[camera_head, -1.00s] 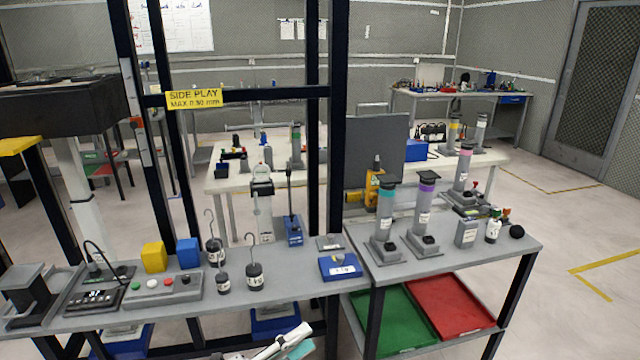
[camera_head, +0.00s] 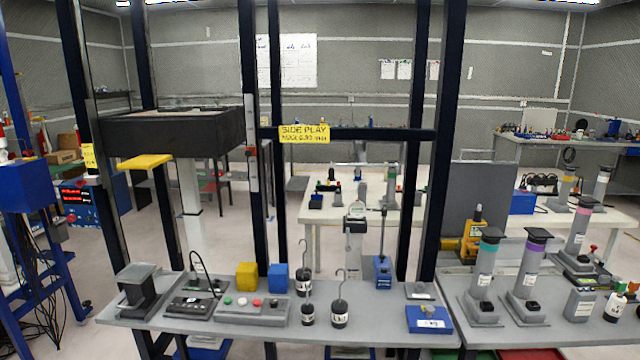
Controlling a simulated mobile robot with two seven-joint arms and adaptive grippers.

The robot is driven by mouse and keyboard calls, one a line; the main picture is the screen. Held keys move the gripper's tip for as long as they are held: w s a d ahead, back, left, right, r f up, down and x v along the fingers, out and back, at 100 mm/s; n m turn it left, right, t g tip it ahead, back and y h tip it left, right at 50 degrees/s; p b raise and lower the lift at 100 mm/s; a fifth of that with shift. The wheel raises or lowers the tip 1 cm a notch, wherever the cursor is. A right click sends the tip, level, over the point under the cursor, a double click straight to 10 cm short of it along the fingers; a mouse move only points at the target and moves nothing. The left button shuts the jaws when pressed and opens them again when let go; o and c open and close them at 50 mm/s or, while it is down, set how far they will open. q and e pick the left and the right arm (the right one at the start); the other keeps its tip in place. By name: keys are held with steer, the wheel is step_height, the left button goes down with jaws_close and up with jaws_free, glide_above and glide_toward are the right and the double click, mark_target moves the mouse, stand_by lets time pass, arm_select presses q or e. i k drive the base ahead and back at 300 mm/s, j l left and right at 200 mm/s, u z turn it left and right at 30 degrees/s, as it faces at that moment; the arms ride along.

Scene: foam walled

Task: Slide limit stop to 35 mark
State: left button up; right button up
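A small reddish piece (camera_head: 250,151) sits on this strip, about level with the sign. It may be the limit stop, but it is too small to be sure. The marks on the strip cannot be read, so I cannot tell which value it stands at. Neither of my grippers shows in the head view now.
A grey bench (camera_head: 380,335) crosses the front with a button box (camera_head: 252,310), hooked weights (camera_head: 340,315), and yellow (camera_head: 246,276) and blue blocks (camera_head: 280,277). Dark uprights rise behind it. A black box-shaped head (camera_head: 175,132) hangs at left. A blue stand (camera_head: 25,190) is at far left.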

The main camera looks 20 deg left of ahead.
mark_target(250, 151)
steer(key=k+j+u, duration=0.15)
steer(key=j, duration=0.3)
steer(key=k+j+u, duration=0.15)
steer(key=j, duration=0.3)
steer(key=j+u, duration=0.15)
steer(key=j, duration=0.3)
